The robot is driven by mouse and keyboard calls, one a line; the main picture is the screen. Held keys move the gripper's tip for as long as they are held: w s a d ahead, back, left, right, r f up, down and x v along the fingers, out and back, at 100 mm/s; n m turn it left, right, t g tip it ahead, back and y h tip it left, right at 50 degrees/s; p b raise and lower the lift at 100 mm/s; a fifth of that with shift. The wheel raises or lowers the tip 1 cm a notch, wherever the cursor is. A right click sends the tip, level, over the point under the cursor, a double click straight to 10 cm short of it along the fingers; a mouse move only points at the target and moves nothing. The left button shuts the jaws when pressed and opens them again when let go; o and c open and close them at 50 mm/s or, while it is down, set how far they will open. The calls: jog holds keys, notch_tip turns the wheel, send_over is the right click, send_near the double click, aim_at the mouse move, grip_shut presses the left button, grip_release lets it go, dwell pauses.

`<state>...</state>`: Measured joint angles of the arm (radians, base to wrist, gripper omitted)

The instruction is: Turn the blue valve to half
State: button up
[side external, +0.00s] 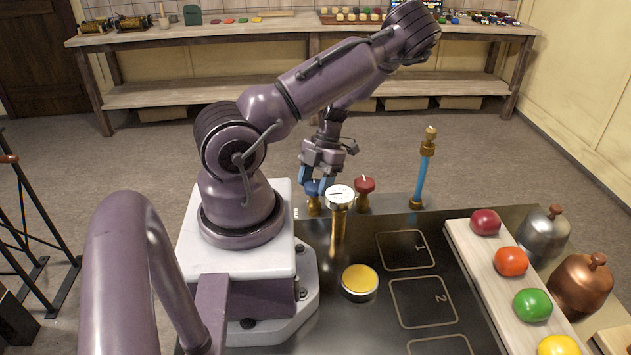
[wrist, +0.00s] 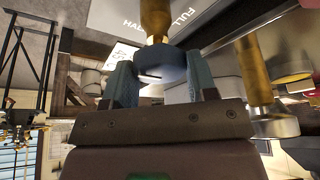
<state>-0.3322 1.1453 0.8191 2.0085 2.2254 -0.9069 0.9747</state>
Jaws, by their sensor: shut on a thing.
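The blue valve (side external: 314,188) has a blue knob on a brass stem at the back edge of the dark bench, partly hidden by my fingers. My gripper (side external: 318,181) reaches down over it. In the wrist view, the blue knob (wrist: 160,66) sits between the two fingers of my gripper (wrist: 161,72), one on each side, shut on it. The brass stem (wrist: 156,18) runs beyond the knob. A grey plate (wrist: 125,15) beside the stem carries the lettering "FULL" and a partly hidden "HAL…". I cannot tell which mark the knob points to.
A white-faced gauge (side external: 340,194) on a brass post stands close in front, and a red valve (side external: 364,185) stands just right. A blue and brass tube (side external: 424,170) rises farther right. A yellow button (side external: 360,280) and a board of coloured domes (side external: 487,262) are nearer.

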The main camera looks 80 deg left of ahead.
jog(key=shift+n, duration=0.3)
jog(key=n+t, duration=0.1)
jog(key=n, duration=0.2)
jog(key=shift+s+a+n+h, duration=0.1)
jog(key=shift+n+h, duration=0.2)
jog(key=shift+h, duration=0.1)
jog(key=n+t, duration=0.2)
jog(key=n, duration=0.2)
jog(key=shift+n, duration=0.3)
jog(key=n+t, duration=0.2)
jog(key=n, duration=0.2)
jog(key=shift+s+r+n, duration=0.1)
jog(key=shift+s+n, duration=0.05)
jog(key=shift+n, duration=0.15)
jog(key=shift+n+t+y, duration=0.4)
jog(key=shift+n+t, duration=0.2)
jog(key=shift+n, duration=1.6)
jog(key=shift+s, duration=0.1)
jog(key=o, duration=0.9)
